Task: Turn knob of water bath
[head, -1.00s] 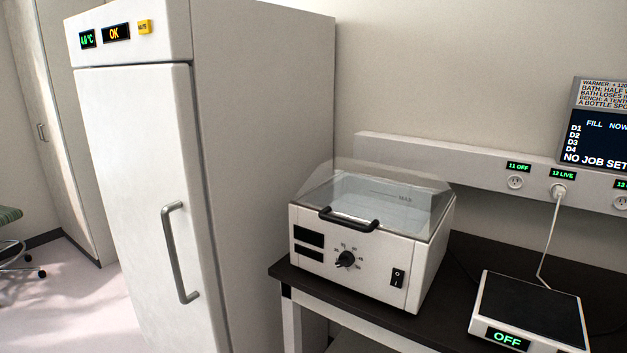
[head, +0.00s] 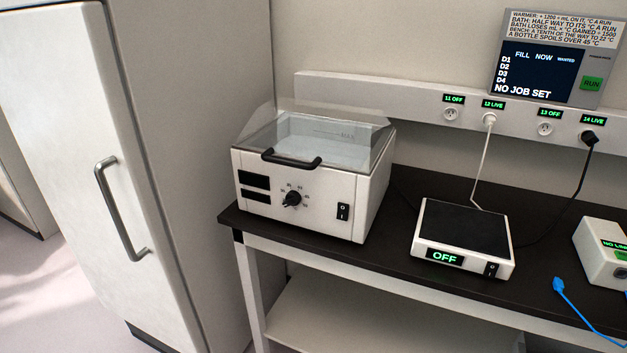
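The water bath (head: 312,218) is a white box with a clear lid, standing at the left end of the dark bench. Its lid is down, with a black handle (head: 291,160) at the front. The round black knob (head: 292,199) sits in the middle of the front panel, with a printed scale around its top. Two dark, blank displays are left of the knob, and a black rocker switch (head: 343,212) is to its right. Neither of my grippers is in view, and nothing touches the knob.
A white warmer plate (head: 464,233) reading OFF stands right of the bath on the bench (head: 388,262). A white box (head: 603,252) and a blue cable (head: 575,310) lie farther right. A tall fridge (head: 65,130) stands at left. Sockets and a screen (head: 541,72) are on the wall.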

